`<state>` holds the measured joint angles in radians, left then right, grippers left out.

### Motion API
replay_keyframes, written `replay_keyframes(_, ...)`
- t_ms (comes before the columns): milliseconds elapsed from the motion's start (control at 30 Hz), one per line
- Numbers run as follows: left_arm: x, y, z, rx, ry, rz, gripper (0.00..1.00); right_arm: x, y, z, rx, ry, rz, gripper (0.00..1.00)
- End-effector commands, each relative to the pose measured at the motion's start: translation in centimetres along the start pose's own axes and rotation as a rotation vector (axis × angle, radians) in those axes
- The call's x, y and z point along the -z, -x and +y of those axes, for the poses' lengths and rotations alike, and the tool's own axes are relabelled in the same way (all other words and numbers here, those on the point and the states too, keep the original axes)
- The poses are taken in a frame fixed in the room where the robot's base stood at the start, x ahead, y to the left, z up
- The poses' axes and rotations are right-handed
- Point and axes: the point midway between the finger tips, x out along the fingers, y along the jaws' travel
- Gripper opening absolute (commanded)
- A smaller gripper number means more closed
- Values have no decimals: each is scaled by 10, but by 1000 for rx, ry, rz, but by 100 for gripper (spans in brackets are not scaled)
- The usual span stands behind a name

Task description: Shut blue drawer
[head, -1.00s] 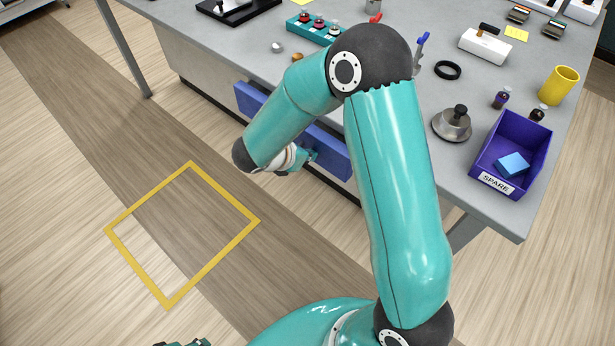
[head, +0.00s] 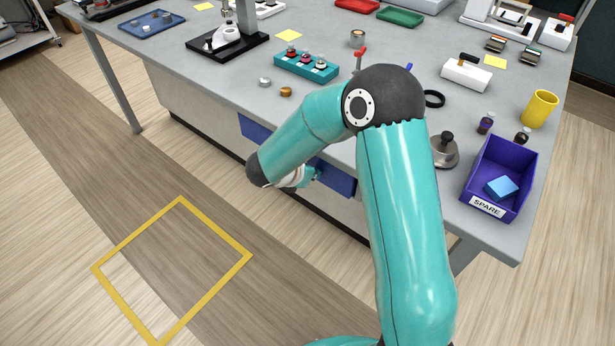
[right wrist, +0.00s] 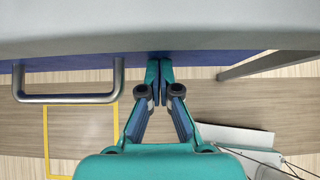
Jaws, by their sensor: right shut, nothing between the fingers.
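The blue drawer's front (head: 256,130) shows on the side of the bench, below the grey top, with its middle hidden behind my right arm. Its right part (head: 338,180) shows beyond the gripper. My right gripper (head: 315,172) is at the drawer front, shut and empty. In the right wrist view the fingertips (right wrist: 160,64) are together against or very near the blue front (right wrist: 200,58), to the right of a grey bar handle (right wrist: 70,98). I cannot tell whether the front is flush with the bench. My left gripper is not in view.
The grey bench top (head: 390,110) carries a purple SPARE bin (head: 474,192), a yellow cup (head: 540,108) and a teal block with knobs (head: 306,66). A yellow square (head: 222,232) marks the open floor at left. A bench leg (right wrist: 268,63) stands right of the gripper.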

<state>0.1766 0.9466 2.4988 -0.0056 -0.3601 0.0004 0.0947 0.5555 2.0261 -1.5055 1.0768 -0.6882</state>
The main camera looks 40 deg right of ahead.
Motion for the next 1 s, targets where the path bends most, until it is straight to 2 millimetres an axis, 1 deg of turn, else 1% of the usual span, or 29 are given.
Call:
replay_keyframes(33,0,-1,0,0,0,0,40,-5,-1,-3,11,-9,-15,0)
replay_keyframes(133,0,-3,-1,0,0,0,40,3,6,-2,8,-6,-13,0)
replay_keyframes(267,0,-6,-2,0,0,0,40,20,20,0,2,-1,-8,0)
replay_keyframes(333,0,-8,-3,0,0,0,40,32,30,1,-1,4,-6,0)
replay_keyframes(400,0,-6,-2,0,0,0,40,28,49,2,-5,-2,-6,0)
replay_keyframes(500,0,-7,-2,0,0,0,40,29,72,3,-6,0,-5,0)
replay_keyframes(700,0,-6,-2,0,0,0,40,30,110,2,-3,1,-3,0)
replay_keyframes(833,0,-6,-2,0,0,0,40,30,123,1,0,1,-4,0)
replay_keyframes(1000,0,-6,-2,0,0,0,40,30,129,0,4,0,-2,0)
